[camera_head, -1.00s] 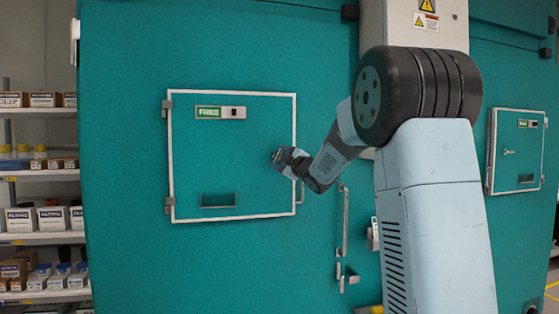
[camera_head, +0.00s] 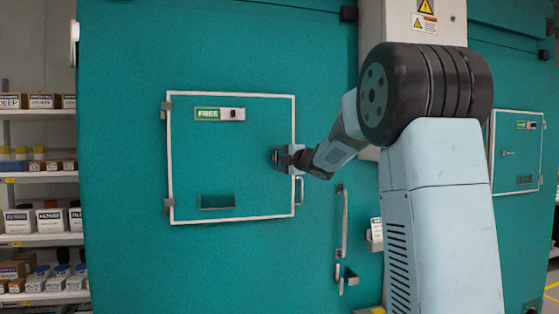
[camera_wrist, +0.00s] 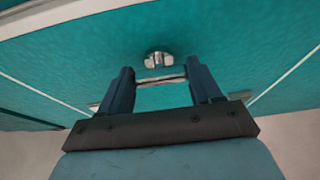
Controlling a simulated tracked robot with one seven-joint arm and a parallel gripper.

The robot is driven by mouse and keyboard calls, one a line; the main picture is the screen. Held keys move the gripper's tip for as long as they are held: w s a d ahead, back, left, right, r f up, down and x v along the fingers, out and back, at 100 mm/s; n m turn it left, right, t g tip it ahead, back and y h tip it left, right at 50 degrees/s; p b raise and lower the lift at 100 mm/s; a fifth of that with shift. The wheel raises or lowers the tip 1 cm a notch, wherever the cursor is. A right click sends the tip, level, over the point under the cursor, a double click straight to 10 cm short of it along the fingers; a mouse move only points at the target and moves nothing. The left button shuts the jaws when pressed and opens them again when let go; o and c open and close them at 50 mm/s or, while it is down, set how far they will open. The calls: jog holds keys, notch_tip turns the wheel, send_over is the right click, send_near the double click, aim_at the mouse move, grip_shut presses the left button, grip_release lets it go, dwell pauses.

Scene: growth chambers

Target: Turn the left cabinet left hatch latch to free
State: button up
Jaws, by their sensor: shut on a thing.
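The left cabinet's hatch (camera_head: 230,160) is a teal panel in a pale frame, with hinges on its left edge. A green plate (camera_head: 208,114) reading FREE is near its top. My gripper (camera_head: 279,157) is at the hatch's right side, against the panel. In the wrist view my gripper (camera_wrist: 160,84) has its two dark fingers on either end of a short metallic latch bar (camera_wrist: 160,78), shut on it. The latch's round mount (camera_wrist: 158,59) shows just beyond the bar. In the head view the latch is hidden behind my gripper.
A small vertical handle (camera_head: 300,190) sits beside the hatch frame, below my gripper. A long door handle (camera_head: 342,220) is further right. Another cabinet hatch (camera_head: 517,160) is at far right. Shelves with boxes (camera_head: 50,222) stand at left.

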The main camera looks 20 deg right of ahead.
jog(key=shift+a+f, duration=0.2)
jog(key=shift+a, duration=0.05)
jog(key=o, duration=1.1)
jog(key=shift+d+r, duration=0.1)
jog(key=shift+c, duration=0.2)
jog(key=v, duration=1.3)
jog(key=shift+s+d, duration=0.2)
jog(key=shift+s, duration=0.1)
